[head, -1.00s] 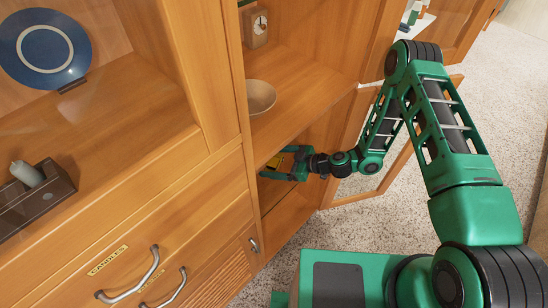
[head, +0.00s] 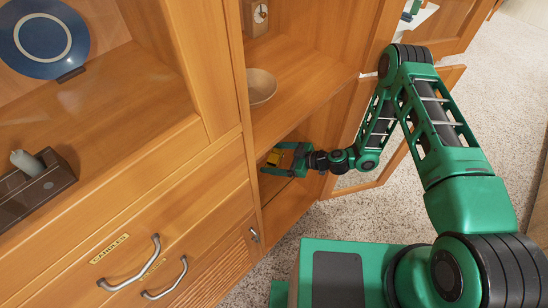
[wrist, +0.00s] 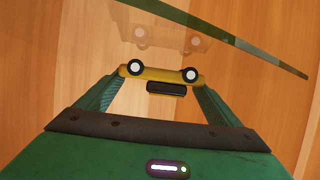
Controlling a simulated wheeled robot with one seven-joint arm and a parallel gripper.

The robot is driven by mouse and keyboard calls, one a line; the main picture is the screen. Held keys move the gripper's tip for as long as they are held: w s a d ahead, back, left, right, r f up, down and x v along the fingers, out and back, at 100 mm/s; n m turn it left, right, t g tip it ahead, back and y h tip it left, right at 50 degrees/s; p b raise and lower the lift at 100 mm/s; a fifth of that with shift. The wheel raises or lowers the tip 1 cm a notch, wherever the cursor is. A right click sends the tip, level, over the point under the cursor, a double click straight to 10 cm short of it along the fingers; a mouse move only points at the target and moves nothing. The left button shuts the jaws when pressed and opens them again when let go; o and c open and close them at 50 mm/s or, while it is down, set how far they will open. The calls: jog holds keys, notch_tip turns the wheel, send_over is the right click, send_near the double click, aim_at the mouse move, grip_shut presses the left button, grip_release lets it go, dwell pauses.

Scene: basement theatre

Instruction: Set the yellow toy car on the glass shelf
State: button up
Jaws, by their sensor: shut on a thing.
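My gripper (head: 276,160) is inside the open lower compartment of the wooden cabinet, below the board with the bowl. It is shut on the yellow toy car (wrist: 163,75), which lies crosswise between the fingertips in the wrist view; its wheels show there. In the head view the car (head: 275,158) is a small yellow patch, partly hidden by the gripper. The glass shelf (wrist: 245,45) shows in the wrist view as a dark green slanting edge beyond the car, with a faint image of the car in the pane. I cannot tell whether the car touches the glass.
A bowl (head: 261,86) and a small clock (head: 256,17) stand on the wooden board above my gripper. An open glazed door (head: 375,181) is close to my arm on the right. Drawers with metal handles (head: 136,267) are at the left. Speckled floor is clear at the right.

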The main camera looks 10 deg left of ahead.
jog(key=shift+f, duration=0.45)
jog(key=o, duration=1)
jog(key=v, duration=1)
jog(key=shift+s+d+r, duration=0.1)
jog(key=shift+d+r, duration=0.05)
jog(key=shift+d, duration=0.15)
